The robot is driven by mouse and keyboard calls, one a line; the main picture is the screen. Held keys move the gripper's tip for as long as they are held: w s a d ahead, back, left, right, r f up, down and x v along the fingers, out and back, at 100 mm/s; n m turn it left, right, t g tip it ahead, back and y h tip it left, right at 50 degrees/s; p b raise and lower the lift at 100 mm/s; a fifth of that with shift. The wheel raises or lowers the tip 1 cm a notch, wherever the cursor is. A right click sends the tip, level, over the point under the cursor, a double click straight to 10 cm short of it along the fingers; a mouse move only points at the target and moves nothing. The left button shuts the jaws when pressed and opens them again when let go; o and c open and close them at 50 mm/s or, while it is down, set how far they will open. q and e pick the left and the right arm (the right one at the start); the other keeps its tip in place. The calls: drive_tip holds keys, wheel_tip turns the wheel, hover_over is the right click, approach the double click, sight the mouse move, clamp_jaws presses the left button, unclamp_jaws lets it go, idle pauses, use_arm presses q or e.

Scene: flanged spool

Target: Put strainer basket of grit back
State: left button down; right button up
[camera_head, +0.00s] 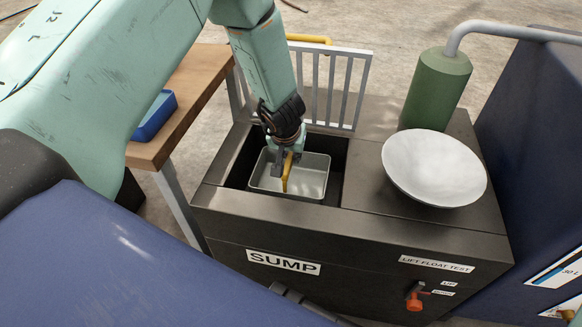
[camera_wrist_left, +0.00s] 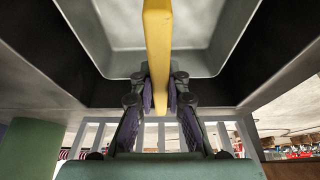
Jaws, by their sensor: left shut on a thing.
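The strainer basket is a grey metal box (camera_head: 313,178) with a yellow handle (camera_head: 286,176). It sits within the dark rectangular opening of the sump (camera_head: 270,225); whether it rests on anything there I cannot tell. No grit shows inside it. My left gripper (camera_head: 285,160) reaches down from above and is shut on the yellow handle. The left wrist view shows the handle (camera_wrist_left: 157,60) between the two fingers (camera_wrist_left: 159,95) and the basket's grey rim (camera_wrist_left: 215,65) beyond. My right gripper is not in view.
A white barred grate (camera_head: 338,90) stands upright behind the opening. A white dish (camera_head: 434,165) and a green cylinder (camera_head: 436,90) with a pipe are on the right. A wooden table (camera_head: 195,90) with a blue tray (camera_head: 155,118) is on the left.

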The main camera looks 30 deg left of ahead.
use_arm(q)
drive_tip(key=shift+f+b, duration=1.35)
drive_tip(key=shift+f, duration=0.2)
drive_tip(key=shift+f, duration=0.2)
drive_tip(key=c, duration=1.3)
unclamp_jaws()
drive_tip(key=shift+c, duration=0.2)
drive_tip(key=shift+r, duration=0.3)
drive_tip(key=p+v, duration=0.5)
drive_tip(key=v, duration=0.6)
drive_tip(key=shift+s+d+r, duration=0.15)
drive_tip(key=shift+s+r, duration=0.15)
drive_tip(key=shift+r, duration=0.05)
